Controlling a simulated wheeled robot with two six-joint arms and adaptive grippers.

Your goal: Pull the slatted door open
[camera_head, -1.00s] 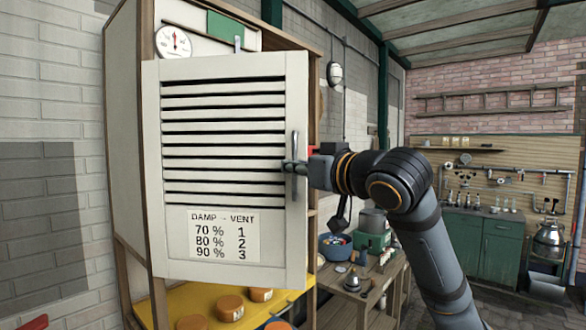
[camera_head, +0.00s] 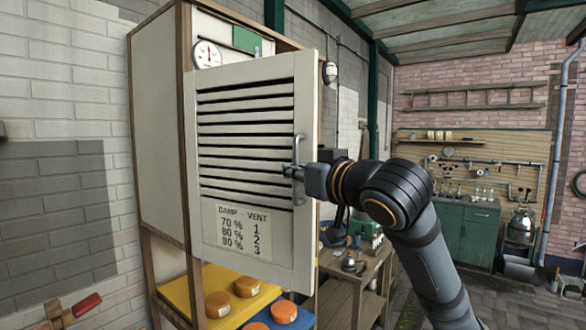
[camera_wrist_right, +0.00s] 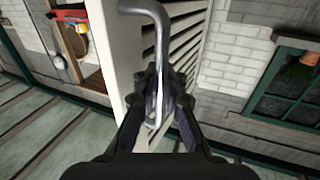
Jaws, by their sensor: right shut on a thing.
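The white slatted door (camera_head: 215,185) stands ajar on the tall wooden cabinet (camera_head: 157,120), its handle edge swung out. Its slats and a "DAMP - VENT" label (camera_head: 243,230) face the head camera. The metal bar handle (camera_head: 297,150) is upright near the door's right edge. My right gripper (camera_head: 292,172) is shut on the handle from the right. In the right wrist view, the handle (camera_wrist_right: 158,65) runs down between the fingers of my right gripper (camera_wrist_right: 163,105), beside the door's edge (camera_wrist_right: 130,60). My left gripper is not in view.
A dial gauge (camera_head: 207,54) sits above the door. A wooden workbench (camera_head: 350,285) stands right, behind my arm. A red-handled tool (camera_head: 87,305) shows at lower left.

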